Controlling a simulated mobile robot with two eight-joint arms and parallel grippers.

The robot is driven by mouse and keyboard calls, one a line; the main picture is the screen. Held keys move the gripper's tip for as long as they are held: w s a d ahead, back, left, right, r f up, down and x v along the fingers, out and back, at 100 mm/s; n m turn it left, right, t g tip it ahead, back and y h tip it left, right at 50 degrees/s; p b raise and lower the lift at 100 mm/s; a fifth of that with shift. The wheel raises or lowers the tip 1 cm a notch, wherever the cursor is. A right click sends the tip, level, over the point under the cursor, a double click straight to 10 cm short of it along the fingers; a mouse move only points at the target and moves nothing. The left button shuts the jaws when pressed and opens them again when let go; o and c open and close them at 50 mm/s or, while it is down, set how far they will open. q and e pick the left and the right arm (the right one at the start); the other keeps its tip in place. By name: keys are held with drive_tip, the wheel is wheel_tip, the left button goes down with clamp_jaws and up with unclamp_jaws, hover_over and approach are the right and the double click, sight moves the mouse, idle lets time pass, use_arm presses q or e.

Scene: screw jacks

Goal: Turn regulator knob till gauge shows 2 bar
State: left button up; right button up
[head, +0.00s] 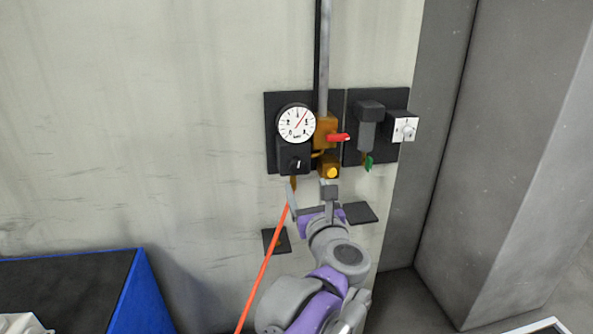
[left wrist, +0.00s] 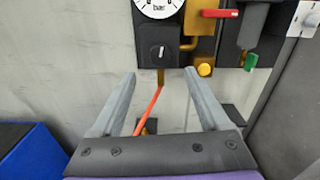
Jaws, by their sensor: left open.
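The round white gauge (head: 296,123) sits on a black wall panel, and its red needle points to the upper right; I cannot read the exact value. The black regulator knob (head: 296,164) with a white mark is right below the gauge. In the left wrist view the knob (left wrist: 158,52) is ahead of the fingers, and only the lower part of the gauge (left wrist: 158,6) shows. My left gripper (head: 310,191) is open and empty, just below the knob and apart from it. In the left wrist view its two fingers (left wrist: 158,85) are spread wide. My right gripper is not in view.
A red lever (head: 338,137) and a yellow button (head: 332,172) are right of the knob. Further right are a green-tipped valve (head: 369,162) and a white-faced box (head: 405,128). An orange hose (head: 264,265) hangs below the regulator. A blue-edged table (head: 130,290) stands lower left.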

sight(298, 167)
use_arm(q)
drive_tip(key=w, duration=0.3)
drive_tip(key=w+a, duration=0.1)
drive_tip(key=w, duration=0.2)
drive_tip(key=w+a+p, duration=0.1)
drive_tip(key=w, duration=0.2)
drive_tip(key=shift+w, duration=0.4)
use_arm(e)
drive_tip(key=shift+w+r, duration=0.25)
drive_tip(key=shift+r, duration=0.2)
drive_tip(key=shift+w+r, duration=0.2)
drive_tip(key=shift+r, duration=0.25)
use_arm(q)
clamp_jaws()
